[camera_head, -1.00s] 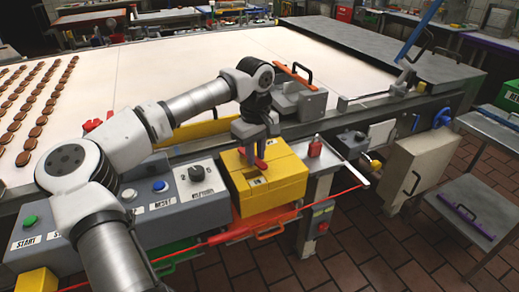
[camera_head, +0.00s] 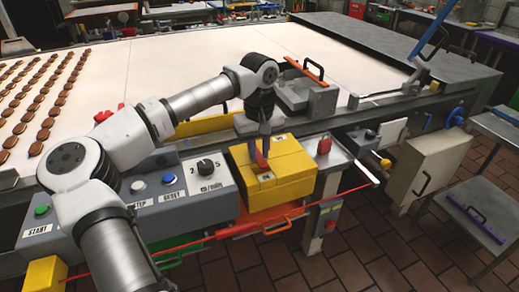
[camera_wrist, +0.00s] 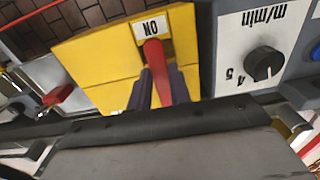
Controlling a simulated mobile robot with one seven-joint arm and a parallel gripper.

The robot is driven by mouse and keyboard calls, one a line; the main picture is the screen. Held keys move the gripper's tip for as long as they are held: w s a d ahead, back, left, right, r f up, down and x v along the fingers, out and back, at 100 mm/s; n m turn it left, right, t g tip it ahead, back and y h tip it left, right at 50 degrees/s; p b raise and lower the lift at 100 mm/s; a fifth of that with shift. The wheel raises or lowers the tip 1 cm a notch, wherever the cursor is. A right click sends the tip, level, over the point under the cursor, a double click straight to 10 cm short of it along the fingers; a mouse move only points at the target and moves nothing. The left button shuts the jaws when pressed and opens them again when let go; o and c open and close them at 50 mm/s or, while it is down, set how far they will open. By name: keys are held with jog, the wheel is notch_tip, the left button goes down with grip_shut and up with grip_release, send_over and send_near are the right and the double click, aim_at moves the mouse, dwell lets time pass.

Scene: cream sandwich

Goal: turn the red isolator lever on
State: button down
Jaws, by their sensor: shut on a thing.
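The red isolator lever (camera_wrist: 155,55) stands out from a yellow box (camera_wrist: 92,60); in the wrist view its tip end lies by the white "ON" label (camera_wrist: 154,28). My gripper (camera_wrist: 158,88) is shut on the lever, with dark fingers on both sides of it. In the head view the lever (camera_head: 262,160) shows below my gripper (camera_head: 260,142), on top of the yellow box (camera_head: 288,178). The lever's base is partly hidden by the fingers.
A grey control panel with a black dial (camera_head: 205,166) and START, STOP and RESET buttons stands left of the box. A red knob (camera_head: 324,146) is close on its right. The conveyor lies behind.

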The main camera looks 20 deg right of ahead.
aim_at(259, 157)
jog(key=c, duration=1.3)
grip_release()
notch_tip(259, 157, up, 14)
jog(key=shift+f+b, duration=0.1)
jog(key=shift+b, duration=0.7)
